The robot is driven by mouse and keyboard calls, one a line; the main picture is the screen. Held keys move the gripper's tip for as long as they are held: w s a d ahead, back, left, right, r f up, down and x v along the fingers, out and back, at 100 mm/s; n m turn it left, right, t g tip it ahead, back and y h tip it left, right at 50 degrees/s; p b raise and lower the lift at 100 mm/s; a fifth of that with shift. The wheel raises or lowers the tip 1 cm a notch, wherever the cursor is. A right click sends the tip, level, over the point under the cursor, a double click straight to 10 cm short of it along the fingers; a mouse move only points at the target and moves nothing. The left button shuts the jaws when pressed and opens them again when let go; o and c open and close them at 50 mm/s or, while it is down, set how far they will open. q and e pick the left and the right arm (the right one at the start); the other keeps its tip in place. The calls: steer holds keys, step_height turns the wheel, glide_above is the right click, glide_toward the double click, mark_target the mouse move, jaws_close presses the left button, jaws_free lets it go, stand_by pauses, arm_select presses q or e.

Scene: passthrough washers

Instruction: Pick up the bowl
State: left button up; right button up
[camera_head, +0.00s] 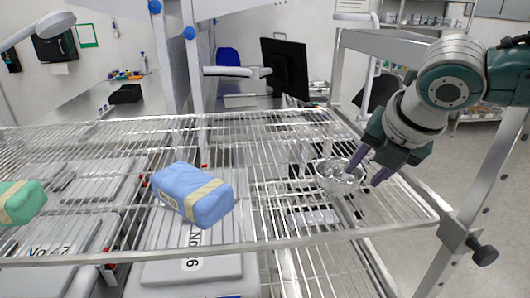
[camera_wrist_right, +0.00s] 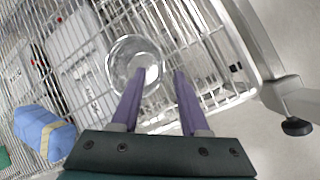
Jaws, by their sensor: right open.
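A shiny metal bowl (camera_head: 336,178) sits on the wire shelf toward its right end. It also shows in the right wrist view (camera_wrist_right: 122,58), ahead of the fingers. My right gripper (camera_head: 369,172) is open at the right side of the bowl, its purple fingers pointing down and left. In the right wrist view the fingers (camera_wrist_right: 155,85) are apart, with the left fingertip close to or overlapping the bowl's rim. I cannot tell whether it touches. Nothing is held. My left gripper is not in view.
A blue wrapped pack (camera_head: 193,194) lies on the wire shelf (camera_head: 340,228) left of the bowl, and a green pack (camera_head: 20,202) lies at the far left. A metal frame post (camera_head: 483,160) stands to the right. Grey lidded containers (camera_head: 195,268) sit below.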

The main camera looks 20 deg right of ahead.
mark_target(338, 178)
steer(key=shift+x, duration=1.35)
jaws_close()
